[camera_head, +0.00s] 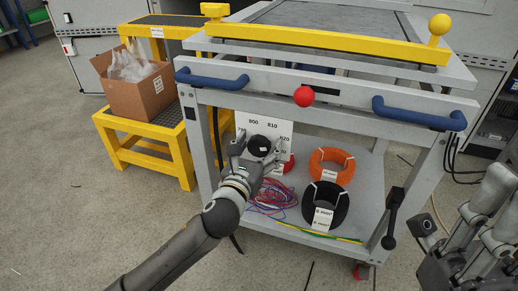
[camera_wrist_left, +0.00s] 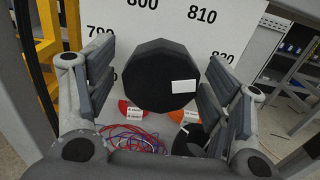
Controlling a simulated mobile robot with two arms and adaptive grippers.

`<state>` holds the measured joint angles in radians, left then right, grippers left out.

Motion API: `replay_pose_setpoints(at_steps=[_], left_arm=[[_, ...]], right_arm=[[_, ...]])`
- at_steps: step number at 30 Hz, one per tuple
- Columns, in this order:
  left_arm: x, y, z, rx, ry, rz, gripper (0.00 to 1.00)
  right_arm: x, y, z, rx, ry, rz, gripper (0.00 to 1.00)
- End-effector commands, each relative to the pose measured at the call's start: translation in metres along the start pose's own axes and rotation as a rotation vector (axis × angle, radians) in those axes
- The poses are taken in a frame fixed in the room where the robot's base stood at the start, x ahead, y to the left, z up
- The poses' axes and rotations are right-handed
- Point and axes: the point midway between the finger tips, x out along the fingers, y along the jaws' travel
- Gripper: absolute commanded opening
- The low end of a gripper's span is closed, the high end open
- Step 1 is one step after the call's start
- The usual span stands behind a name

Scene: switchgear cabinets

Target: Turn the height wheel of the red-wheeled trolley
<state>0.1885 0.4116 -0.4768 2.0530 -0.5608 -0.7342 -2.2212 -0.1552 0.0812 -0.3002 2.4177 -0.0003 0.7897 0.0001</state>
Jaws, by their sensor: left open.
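My left gripper (camera_head: 259,148) is open, with one finger on each side of the knob. In the left wrist view gaps show between knob and fingers. My right gripper (camera_head: 482,212) is at the right edge; its jaw opening is unclear.
An orange cable coil (camera_head: 332,166), a black coil (camera_head: 325,204) and loose red and blue wires (camera_head: 272,197) lie on the lower shelf. A black lever (camera_head: 391,217) hangs at the right leg. A yellow step stand (camera_head: 150,140) with a cardboard box (camera_head: 139,95) stands left.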

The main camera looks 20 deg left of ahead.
Motion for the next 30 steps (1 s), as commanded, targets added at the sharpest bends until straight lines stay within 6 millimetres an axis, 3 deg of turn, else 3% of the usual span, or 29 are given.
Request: replay_pose_setpoints(at_steps=[7, 17, 30], left_arm=[[0.0003, -0.0001, 0.0003, 0.0, 0.0, 0.0, 0.71], [0.0, -0.0003, 0.0002, -0.001, 0.0, -0.001, 0.29], [-0.0004, -0.0014, 0.0029, -0.102, 0.002, -0.002, 0.28]], right_arm=[[0.001, -0.0001, -0.0001, 0.0, 0.002, -0.001, 0.27], [0.0009, -0.0001, -0.0002, 0.0, 0.002, 0.0, 0.27], [-0.0019, 0.0009, -0.0023, 0.004, -0.035, 0.014, 0.27]])
